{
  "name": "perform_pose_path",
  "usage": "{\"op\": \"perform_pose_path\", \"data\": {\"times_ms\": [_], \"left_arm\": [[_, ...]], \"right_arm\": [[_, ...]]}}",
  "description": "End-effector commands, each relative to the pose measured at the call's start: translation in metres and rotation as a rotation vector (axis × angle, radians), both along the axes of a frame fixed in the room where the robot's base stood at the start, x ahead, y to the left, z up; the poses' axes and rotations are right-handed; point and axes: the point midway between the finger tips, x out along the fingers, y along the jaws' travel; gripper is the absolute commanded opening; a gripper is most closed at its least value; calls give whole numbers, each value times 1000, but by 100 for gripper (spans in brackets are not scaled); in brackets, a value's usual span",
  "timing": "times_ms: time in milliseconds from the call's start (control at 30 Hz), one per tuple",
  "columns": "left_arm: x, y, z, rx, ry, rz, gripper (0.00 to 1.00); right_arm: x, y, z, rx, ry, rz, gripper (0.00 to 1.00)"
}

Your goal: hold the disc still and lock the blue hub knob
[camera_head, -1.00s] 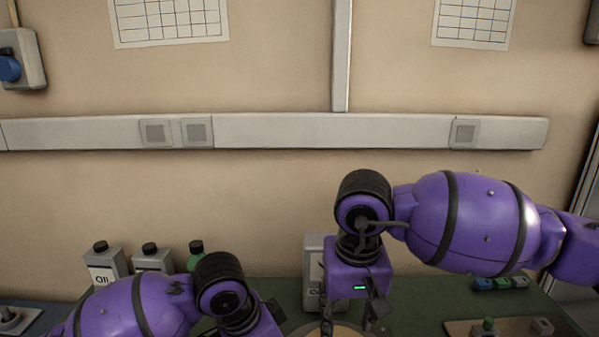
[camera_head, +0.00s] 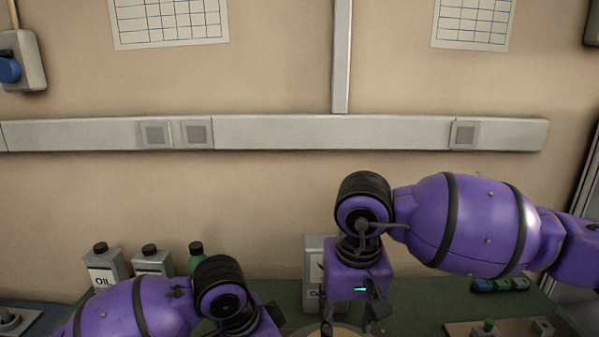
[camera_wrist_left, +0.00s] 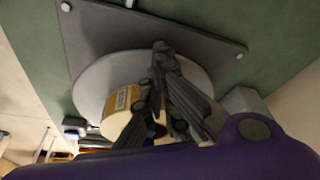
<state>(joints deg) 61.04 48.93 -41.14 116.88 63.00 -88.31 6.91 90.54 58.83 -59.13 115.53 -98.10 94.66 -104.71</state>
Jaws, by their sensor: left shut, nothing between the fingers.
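In the left wrist view a pale grey disc (camera_wrist_left: 95,85) lies against a dark grey plate (camera_wrist_left: 100,22). A cream cylinder with a yellow label (camera_wrist_left: 122,100) stands at its middle, partly behind my fingers. My left gripper (camera_wrist_left: 160,50) is shut and empty, its fingertips in front of the disc; I cannot tell whether they touch it. No blue hub knob is clearly visible.
A grey box (camera_head: 313,262) is behind my right gripper. Small coloured blocks (camera_head: 500,284) and a board (camera_head: 470,328) are at right.

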Motion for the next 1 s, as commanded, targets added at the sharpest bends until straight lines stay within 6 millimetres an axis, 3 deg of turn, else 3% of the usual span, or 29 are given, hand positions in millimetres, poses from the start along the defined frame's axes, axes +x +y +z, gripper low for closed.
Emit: {"op": "perform_pose_path", "data": {"times_ms": [1000], "left_arm": [[0,0,-17,0,0,0,0]], "right_arm": [[0,0,0,0,0,0,44]]}}
